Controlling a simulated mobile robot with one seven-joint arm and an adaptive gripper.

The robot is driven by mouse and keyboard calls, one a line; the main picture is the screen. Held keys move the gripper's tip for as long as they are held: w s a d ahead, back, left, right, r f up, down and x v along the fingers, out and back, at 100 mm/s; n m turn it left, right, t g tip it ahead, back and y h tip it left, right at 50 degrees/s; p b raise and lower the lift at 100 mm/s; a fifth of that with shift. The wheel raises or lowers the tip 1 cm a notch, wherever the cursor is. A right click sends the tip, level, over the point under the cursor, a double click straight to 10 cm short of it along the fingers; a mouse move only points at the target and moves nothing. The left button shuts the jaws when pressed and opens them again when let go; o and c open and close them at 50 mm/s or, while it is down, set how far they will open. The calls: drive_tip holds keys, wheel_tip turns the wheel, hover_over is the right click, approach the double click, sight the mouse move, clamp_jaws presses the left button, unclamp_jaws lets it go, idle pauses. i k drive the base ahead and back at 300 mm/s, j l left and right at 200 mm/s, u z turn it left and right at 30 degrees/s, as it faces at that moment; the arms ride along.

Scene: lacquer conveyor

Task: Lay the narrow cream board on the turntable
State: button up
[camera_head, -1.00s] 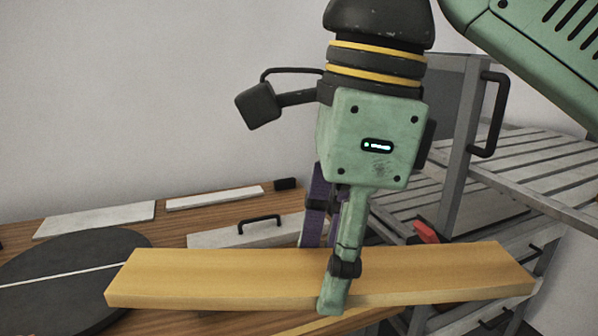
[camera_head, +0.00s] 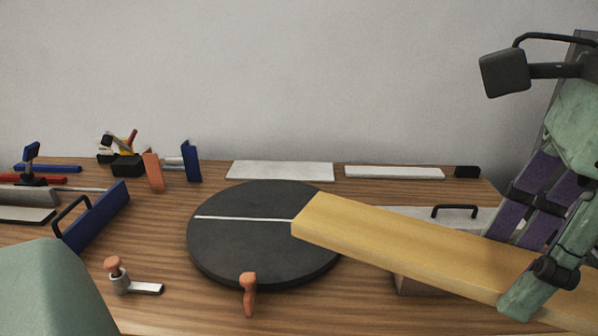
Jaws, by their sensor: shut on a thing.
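The narrow cream board (camera_head: 400,243) is a long yellowish plank on the right side of the view. My gripper (camera_head: 522,268) is shut on it toward its right part, and the board's right end runs out of the frame. The board is held above the bench, and its left end overlaps the right edge of the turntable in the picture. The turntable (camera_head: 245,252) is a round black disc with a white line across it; its top is bare. How high the board is above it is hard to tell.
An orange-handled clamp (camera_head: 248,292) stands at the turntable's front edge; another clamp (camera_head: 128,278) is at left. A blue block with handle (camera_head: 95,218) lies left. White strips (camera_head: 280,171) lie behind. A pale handled box (camera_head: 440,216) is behind the board.

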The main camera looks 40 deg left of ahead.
sight(268, 219)
drive_tip(key=j+z, duration=0.1)
drive_tip(key=j, duration=0.7)
drive_tip(key=k+j+z, duration=0.1)
drive_tip(key=j, duration=0.7)
